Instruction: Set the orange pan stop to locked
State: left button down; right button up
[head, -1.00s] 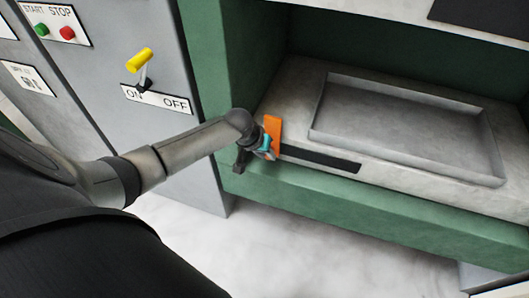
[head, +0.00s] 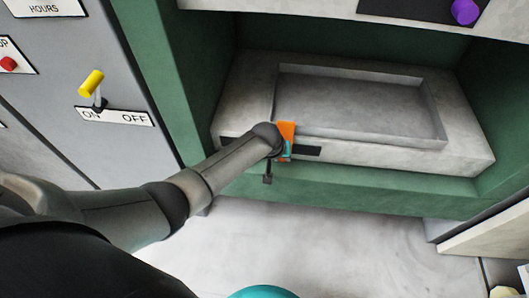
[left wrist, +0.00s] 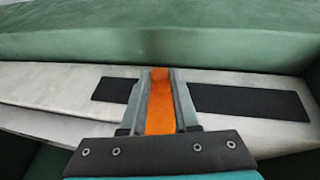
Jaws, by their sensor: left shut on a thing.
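The orange pan stop (head: 287,130) sits on the black strip (head: 307,151) along the front face of the pale press bed (head: 380,158). Black strip shows on both sides of it. My left gripper (head: 285,151) is shut on the stop; the arm covers part of it in the head view. In the left wrist view the orange stop (left wrist: 160,105) is between the two grey fingers (left wrist: 160,115), with strip to either side. No locked or unlocked marking is readable. My right gripper is not in view.
A shallow rectangular pan (head: 360,100) lies on the bed, inside a green frame (head: 165,75). A yellow-handled lever (head: 92,84) stands by the ON label on the grey cabinet at left. A purple knob (head: 464,11) is at top right. Pale floor lies open in front.

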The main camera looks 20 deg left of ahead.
pick_arm(q)
jog(key=shift+w+d, duration=0.25)
jog(key=shift+d, duration=1.05)
jog(key=shift+w+d, duration=0.25)
jog(key=shift+d, duration=1)
jog(key=c, duration=0.7)
grip_release()
jog(key=shift+o, duration=0.2)
jog(key=shift+w, duration=0.1)
